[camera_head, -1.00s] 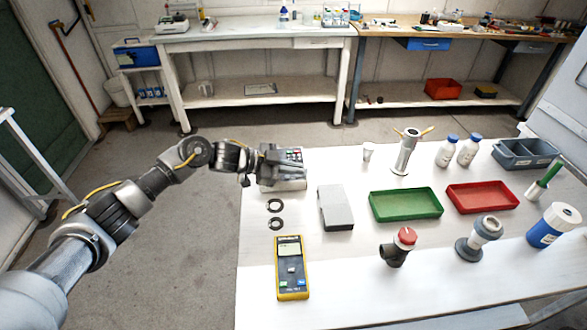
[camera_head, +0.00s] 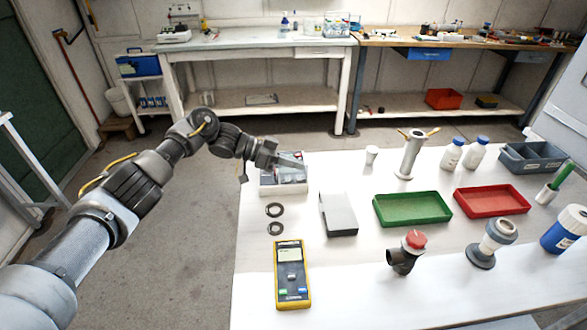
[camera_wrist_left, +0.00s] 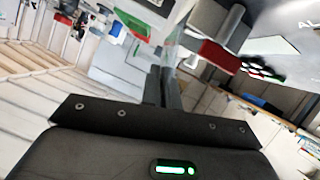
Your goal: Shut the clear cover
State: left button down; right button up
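A small pale box (camera_head: 283,188) with a dark, button-studded top stands at the table's far left corner. The clear cover is hard to make out in the head view. In the left wrist view a thin see-through sheet (camera_wrist_left: 177,38), probably the cover, rises beside the fingertips. My left gripper (camera_head: 298,161) reaches over the box from the left. Its two fingers (camera_wrist_left: 165,85) look close together in the wrist view, with nothing clearly held between them. Whether they touch the cover cannot be told. My right gripper is out of view.
A grey block (camera_head: 338,214), a green tray (camera_head: 412,209) and a red tray (camera_head: 491,202) are to the right. Bare tabletop lies between them.

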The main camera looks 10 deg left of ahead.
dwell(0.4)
